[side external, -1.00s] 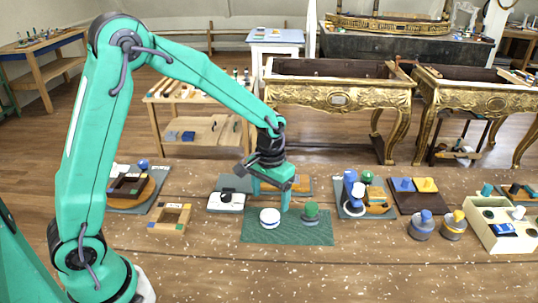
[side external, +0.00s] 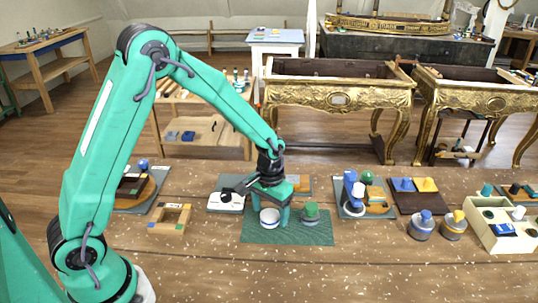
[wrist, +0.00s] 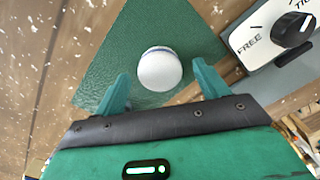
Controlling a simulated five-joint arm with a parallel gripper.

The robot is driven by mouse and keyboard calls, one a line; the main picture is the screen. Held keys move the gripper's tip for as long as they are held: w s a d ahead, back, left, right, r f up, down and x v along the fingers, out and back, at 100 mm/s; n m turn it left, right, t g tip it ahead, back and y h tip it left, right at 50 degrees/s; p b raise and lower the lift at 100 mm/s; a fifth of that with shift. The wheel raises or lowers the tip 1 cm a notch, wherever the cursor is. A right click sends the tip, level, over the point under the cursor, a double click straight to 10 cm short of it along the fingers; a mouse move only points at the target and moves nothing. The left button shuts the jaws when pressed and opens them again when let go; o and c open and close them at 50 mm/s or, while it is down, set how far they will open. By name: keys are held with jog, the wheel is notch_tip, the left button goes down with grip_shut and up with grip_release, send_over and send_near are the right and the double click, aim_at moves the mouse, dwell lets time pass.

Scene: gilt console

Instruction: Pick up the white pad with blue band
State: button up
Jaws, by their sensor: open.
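The white pad with blue band (side external: 269,219) sits on the green mat (side external: 290,236), left of a green knob-topped pad (side external: 310,213). In the wrist view the round white pad (wrist: 159,69) lies just ahead of the two teal fingers, with a thin blue edge showing at its far side. My gripper (side external: 270,214) is low over the mat, with its fingers open around or close beside the white pad. In the wrist view the open fingers of my gripper (wrist: 162,88) stand to either side of the pad, with nothing held between them.
A white dial box (side external: 226,203) with a black knob stands left of the mat; it is at upper right in the wrist view (wrist: 262,38). A grey tray (side external: 347,209) with blue and green pieces is right. The front tabletop is clear.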

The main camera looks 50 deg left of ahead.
aim_at(270, 213)
jog(key=shift+c, duration=0.4)
jog(key=c, duration=1)
jog(key=shift+o, duration=0.2)
jog(key=shift+r, duration=0.1)
jog(key=shift+r, duration=0.45)
notch_tip(270, 213, up, 3)
jog(key=shift+r, duration=0.1)
jog(key=s+d+r, duration=0.6)
jog(key=d, duration=0.3)
jog(key=shift+s+d+r, duration=0.3)
jog(key=shift+r, duration=0.05)
